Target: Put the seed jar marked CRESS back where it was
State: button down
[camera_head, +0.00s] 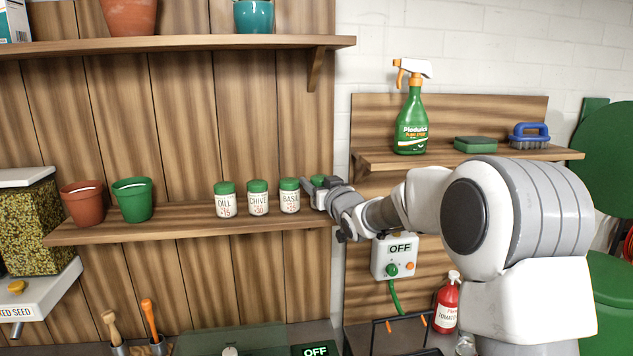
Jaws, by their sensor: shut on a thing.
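My gripper (322,190) is at the right end of the middle wooden shelf (190,232), just right of the jar marked BASIL (290,197). Jars marked DILL (225,201), CHIVE (258,199) and BASIL stand upright in a row on the shelf, white with green lids. I cannot tell whether the held jar touches the shelf.
A terracotta pot (84,205) and a green pot (134,202) stand left on the shelf. A bracket (315,70) hangs under the upper shelf. At right, a small shelf (465,156) holds a spray bottle (411,120); below it is a control box (394,258) reading OFF.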

jog(key=shift+f, duration=0.15)
jog(key=c, duration=0.5)
grip_release()
